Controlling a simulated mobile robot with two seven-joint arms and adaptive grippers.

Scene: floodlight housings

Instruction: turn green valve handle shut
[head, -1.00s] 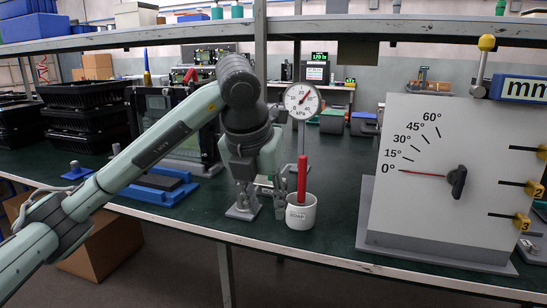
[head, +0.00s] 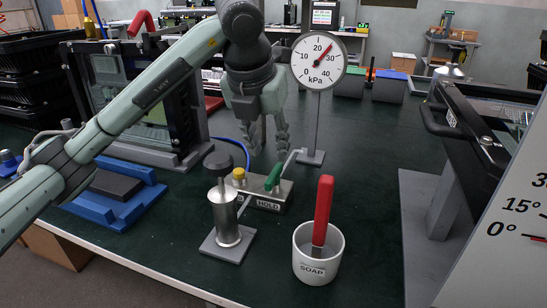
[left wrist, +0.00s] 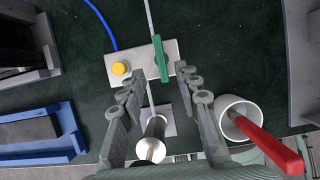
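The green valve handle (head: 274,177) sits on a pale metal block (head: 258,199) with a yellow button (head: 239,174) and a label reading HOLD. A metal pipe comes out at the block's right end. In the left wrist view the handle (left wrist: 160,58) lies lengthwise along the picture, across the block, just beyond my fingertips. My left gripper (head: 267,150) is open and empty, pointing down, above and behind the block in the head view. It seems not to touch the handle. My right gripper is not in view.
A metal cylinder with a dark knob (head: 226,215) stands in front of the block. A white SOAP pot (head: 309,265) holding a red-handled tool (head: 322,212) stands to the right. A round kPa gauge (head: 319,61) stands behind. A blue tray (head: 113,200) lies left.

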